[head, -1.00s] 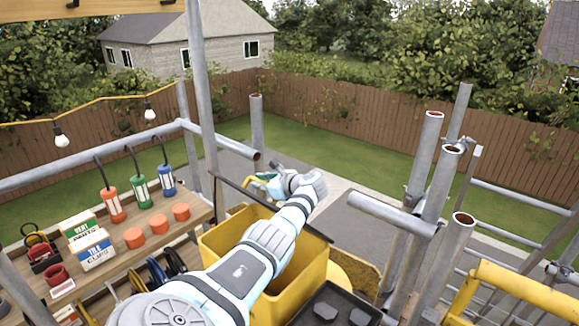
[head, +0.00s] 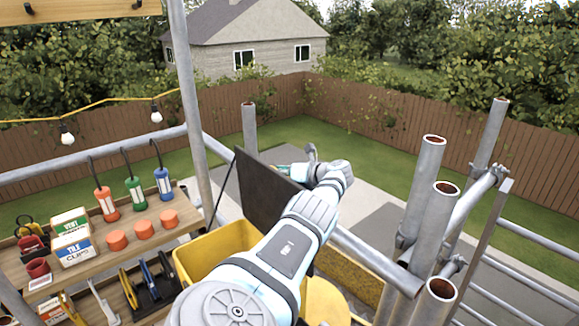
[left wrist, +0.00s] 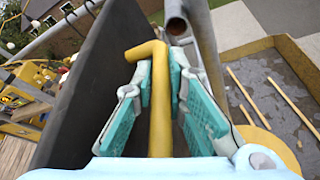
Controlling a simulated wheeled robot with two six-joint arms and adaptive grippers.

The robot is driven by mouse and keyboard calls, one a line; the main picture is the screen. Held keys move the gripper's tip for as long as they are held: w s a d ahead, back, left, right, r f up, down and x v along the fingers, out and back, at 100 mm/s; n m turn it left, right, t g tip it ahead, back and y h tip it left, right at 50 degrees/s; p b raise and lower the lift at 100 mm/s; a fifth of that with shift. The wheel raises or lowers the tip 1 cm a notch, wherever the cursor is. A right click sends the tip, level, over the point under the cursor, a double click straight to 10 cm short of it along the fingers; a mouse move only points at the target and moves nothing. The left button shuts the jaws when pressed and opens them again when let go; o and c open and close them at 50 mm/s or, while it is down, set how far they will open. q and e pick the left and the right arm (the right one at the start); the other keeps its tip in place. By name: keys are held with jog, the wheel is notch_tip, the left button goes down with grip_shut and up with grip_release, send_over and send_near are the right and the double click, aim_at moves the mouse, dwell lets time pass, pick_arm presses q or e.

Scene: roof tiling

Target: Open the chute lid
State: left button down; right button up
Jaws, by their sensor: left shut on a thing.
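The chute lid (head: 258,203) is a dark flat panel standing steeply raised at the far side of the open yellow chute box (head: 197,258). In the left wrist view the lid (left wrist: 95,75) fills the left side, with its yellow bar handle (left wrist: 160,125) running up the middle. My left gripper (left wrist: 161,75) has its teal-padded fingers on either side of this handle and is shut on it. In the head view my left gripper (head: 285,170) is partly hidden behind the lid and my wrist. My right gripper is not in view.
Scaffold tubes (head: 425,190) stand close on the right, and an upright pole (head: 192,110) stands on the left. A wooden shelf (head: 185,222) at left holds lamps, orange pucks and boxes. A grey tube runs just beyond my forearm.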

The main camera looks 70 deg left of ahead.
pick_arm(q)
jog(key=shift+w, duration=0.1)
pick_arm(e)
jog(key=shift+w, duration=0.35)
pick_arm(q)
jog(key=c, duration=1.6)
grip_release()
jog(key=shift+f, duration=0.1)
jog(key=shift+a, duration=0.1)
jog(key=shift+w+d+r, duration=0.2)
jog(key=shift+d, duration=0.1)
jog(key=v, duration=1.1)
jog(key=shift+d, duration=0.15)
